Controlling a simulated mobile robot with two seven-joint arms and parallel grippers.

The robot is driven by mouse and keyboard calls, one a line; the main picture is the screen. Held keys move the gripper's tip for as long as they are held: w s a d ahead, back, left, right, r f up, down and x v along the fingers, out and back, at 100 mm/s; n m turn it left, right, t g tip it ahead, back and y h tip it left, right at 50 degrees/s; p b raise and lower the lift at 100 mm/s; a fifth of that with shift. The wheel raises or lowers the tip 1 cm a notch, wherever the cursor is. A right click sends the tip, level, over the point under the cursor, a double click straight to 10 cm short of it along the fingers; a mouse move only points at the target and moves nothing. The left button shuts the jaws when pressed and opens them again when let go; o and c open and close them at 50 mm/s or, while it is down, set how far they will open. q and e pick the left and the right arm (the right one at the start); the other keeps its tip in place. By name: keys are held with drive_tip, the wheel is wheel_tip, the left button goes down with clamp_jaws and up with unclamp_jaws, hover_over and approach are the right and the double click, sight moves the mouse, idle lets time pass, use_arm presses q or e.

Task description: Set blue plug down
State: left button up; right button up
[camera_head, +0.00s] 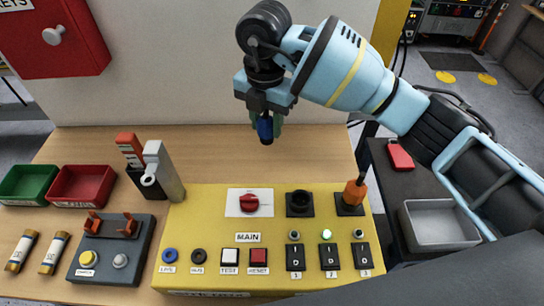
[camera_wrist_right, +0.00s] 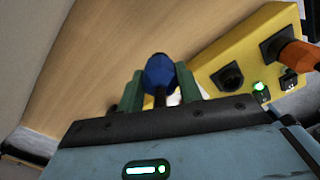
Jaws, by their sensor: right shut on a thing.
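The blue plug (camera_head: 265,128) is in my right gripper (camera_head: 266,122), which holds it above the wooden table behind the yellow panel. In the right wrist view the blue plug (camera_wrist_right: 160,73) sits between the two green fingers of my right gripper (camera_wrist_right: 160,85), which are shut on it. The yellow panel (camera_head: 215,212) has an empty black socket (camera_head: 300,202) and, to its right, a socket with an orange plug (camera_head: 354,190) standing in it. The empty socket (camera_wrist_right: 229,77) also shows in the right wrist view. My left gripper is not in view.
A red bin (camera_head: 82,184) and a green bin (camera_head: 28,184) stand at the left, near a grey tester box (camera_head: 110,255) and two fuses. A grey holder (camera_head: 160,170) stands left of the panel. The table behind the panel is clear.

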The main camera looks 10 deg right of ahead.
drive_tip(key=shift+d, duration=0.1)
drive_tip(key=shift+f, duration=5)
drive_tip(key=shift+f, duration=0.1)
drive_tip(key=o, duration=1.1)
wheel_tip(320, 180, up, 12)
drive_tip(key=shift+r, duration=0.1)
